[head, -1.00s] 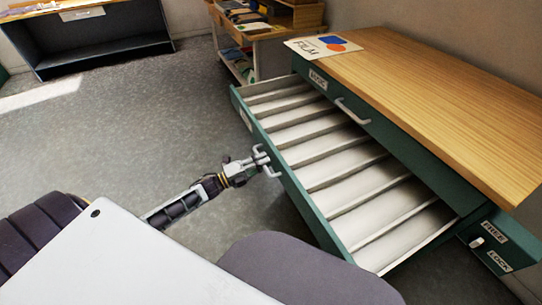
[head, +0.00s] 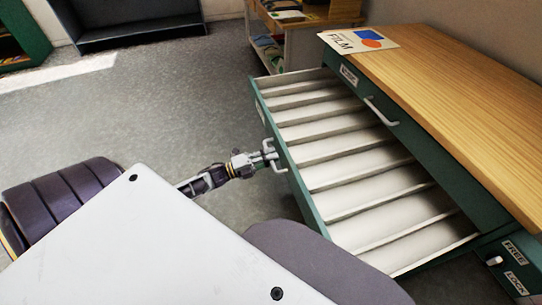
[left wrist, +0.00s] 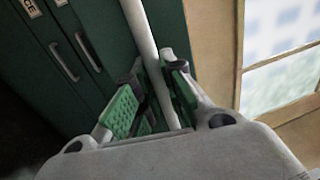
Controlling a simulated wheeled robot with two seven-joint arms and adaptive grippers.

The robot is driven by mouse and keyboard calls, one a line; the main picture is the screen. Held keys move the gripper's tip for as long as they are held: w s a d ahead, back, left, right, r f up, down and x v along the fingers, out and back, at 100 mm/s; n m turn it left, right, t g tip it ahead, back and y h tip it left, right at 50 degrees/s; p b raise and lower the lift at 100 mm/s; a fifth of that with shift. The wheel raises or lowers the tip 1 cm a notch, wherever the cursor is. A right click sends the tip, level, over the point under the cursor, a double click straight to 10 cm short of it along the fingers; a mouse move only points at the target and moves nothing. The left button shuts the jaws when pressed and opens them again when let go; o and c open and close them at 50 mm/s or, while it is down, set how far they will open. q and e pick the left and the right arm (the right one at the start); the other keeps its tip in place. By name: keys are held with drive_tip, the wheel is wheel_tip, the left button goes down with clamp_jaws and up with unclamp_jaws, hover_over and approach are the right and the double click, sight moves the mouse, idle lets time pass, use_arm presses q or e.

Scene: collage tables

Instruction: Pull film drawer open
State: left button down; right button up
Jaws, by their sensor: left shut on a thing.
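The green drawer (head: 304,195) stands pulled far out of the cabinet (head: 432,160). Its pale inside is split by several dividers, and no contents show. My left gripper (head: 270,155) is at the middle of the drawer front, shut on the drawer handle (head: 282,170). In the left wrist view a pale bar, the handle (left wrist: 143,35), runs between the green finger pads (left wrist: 150,105). A card reading FILM (head: 358,41) lies on the cabinet's wooden top. I cannot read the label on the open drawer's front. My right gripper is not in view.
A shut drawer with its own handle (head: 381,111) sits above the open one. A FREE/LOCK panel (head: 508,262) with a small knob is at the lower right. A shelf cart (head: 290,40) stands behind. The grey floor (head: 150,110) at left is clear.

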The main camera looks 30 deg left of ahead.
use_arm(q)
drive_tip(key=c, duration=1.5)
unclamp_jaws()
drive_tip(key=shift+v, duration=6.05)
